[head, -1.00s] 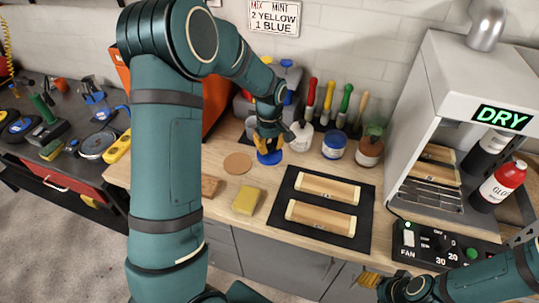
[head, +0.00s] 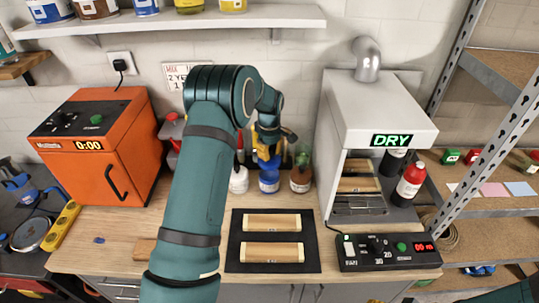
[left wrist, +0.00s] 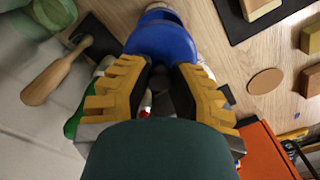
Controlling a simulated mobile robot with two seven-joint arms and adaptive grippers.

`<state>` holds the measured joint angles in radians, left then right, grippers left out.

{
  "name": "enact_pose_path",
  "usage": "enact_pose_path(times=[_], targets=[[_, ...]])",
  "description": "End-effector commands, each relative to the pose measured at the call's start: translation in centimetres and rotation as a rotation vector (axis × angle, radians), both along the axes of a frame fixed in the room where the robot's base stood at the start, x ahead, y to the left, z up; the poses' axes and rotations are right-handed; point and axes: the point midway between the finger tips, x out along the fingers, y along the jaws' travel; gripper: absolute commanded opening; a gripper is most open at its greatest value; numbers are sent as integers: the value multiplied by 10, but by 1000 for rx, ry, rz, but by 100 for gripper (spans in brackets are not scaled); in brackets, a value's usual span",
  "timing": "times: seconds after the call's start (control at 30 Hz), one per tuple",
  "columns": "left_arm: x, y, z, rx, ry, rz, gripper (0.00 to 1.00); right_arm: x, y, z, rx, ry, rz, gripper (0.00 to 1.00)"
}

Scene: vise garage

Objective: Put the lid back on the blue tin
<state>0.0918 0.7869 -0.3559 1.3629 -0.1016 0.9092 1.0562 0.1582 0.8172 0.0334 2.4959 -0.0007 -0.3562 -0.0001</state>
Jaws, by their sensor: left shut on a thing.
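My left gripper (head: 268,148) is at the back of the bench, its yellow fingers pointing down, shut on the blue lid (left wrist: 160,40). The lid fills the space beyond the fingertips in the left wrist view. The blue tin (head: 269,186), with a pale label, stands upright on the bench directly below the gripper in the head view. The lid is over the tin's top; I cannot tell whether they touch. The tin's opening is hidden. Only a piece of my right arm shows at the lower right; its gripper is out of view.
A white bottle (head: 239,181) stands close left of the tin and a brown jar (head: 301,179) close right. Brush handles rise behind. A black mat (head: 272,232) with two wooden pieces lies in front. An orange oven (head: 100,145) stands left, a white drying cabinet (head: 372,115) right.

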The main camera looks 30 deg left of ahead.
Motion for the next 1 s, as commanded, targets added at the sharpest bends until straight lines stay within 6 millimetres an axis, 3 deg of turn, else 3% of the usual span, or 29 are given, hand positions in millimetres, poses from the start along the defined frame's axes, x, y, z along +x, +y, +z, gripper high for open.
enact_pose_path(times=[0.27, 0.8, 1.0], targets=[[0, 1, -12, 0, 1, 2, 0, 0, 0, -7, 0, 0, -1, 52], [0, 0, -58, 0, 1, 1, 0, 0, 1, -37, -4, 0, -4, 52], [0, 0, -64, 0, 1, 1, 0, 0, 1, -41, -5, -1, -4, 52]])
